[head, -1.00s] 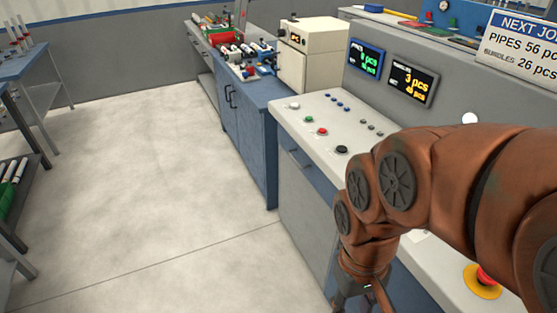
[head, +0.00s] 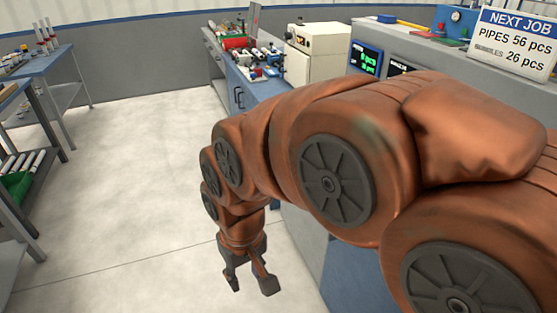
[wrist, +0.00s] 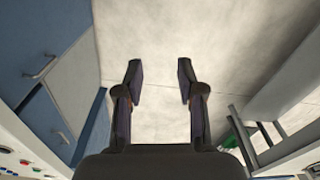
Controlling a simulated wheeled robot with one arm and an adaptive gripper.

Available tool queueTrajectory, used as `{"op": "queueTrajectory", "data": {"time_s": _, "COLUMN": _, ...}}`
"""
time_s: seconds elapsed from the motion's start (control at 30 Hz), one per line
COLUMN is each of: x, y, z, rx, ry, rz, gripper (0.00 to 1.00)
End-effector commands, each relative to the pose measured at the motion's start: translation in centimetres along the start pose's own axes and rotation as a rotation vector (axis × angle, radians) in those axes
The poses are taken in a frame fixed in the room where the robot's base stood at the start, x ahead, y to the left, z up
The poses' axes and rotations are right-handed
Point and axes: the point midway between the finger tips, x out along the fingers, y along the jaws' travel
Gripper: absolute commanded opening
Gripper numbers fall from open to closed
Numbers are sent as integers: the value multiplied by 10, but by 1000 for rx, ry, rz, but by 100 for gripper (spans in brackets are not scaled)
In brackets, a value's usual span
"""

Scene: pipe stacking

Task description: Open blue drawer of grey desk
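My gripper (head: 250,283) hangs from my arm at the lower middle of the head view, pointing down over the bare floor. In the wrist view its two fingers (wrist: 159,82) stand apart with nothing between them. The grey desk (head: 303,245) is to the right, mostly hidden behind my arm in the head view. A blue front (head: 352,278) of it shows below my arm. In the wrist view, a blue drawer front (wrist: 45,38) with a metal handle (wrist: 40,68) lies at the upper left, apart from the fingers. It looks closed.
A blue cabinet (head: 236,98) with a cluttered top stands beyond the desk. Racks with pipes (head: 22,165) stand at the left. The floor (head: 130,165) between is clear.

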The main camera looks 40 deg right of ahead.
Motion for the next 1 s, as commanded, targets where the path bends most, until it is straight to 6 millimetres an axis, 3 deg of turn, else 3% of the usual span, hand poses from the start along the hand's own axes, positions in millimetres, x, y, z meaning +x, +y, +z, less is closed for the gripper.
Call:
{"op": "queueTrajectory", "data": {"time_s": 0.03, "x": 29, "y": 2, "z": -24, "rx": 41, "ry": 48, "rz": -9, "gripper": 38}}
{"op": "queueTrajectory", "data": {"time_s": 0.1, "x": 46, "y": 6, "z": -60, "rx": 98, "ry": 134, "rz": -24, "gripper": 38}}
{"op": "queueTrajectory", "data": {"time_s": 0.27, "x": 80, "y": 22, "z": -138, "rx": 233, "ry": 320, "rz": -61, "gripper": 38}}
{"op": "queueTrajectory", "data": {"time_s": 0.47, "x": 113, "y": 56, "z": -230, "rx": 407, "ry": 560, "rz": -119, "gripper": 38}}
{"op": "queueTrajectory", "data": {"time_s": 0.7, "x": 144, "y": 119, "z": -324, "rx": 615, "ry": 850, "rz": -194, "gripper": 38}}
{"op": "queueTrajectory", "data": {"time_s": 1.0, "x": 176, "y": 227, "z": -400, "rx": 851, "ry": 1222, "rz": -292, "gripper": 38}}
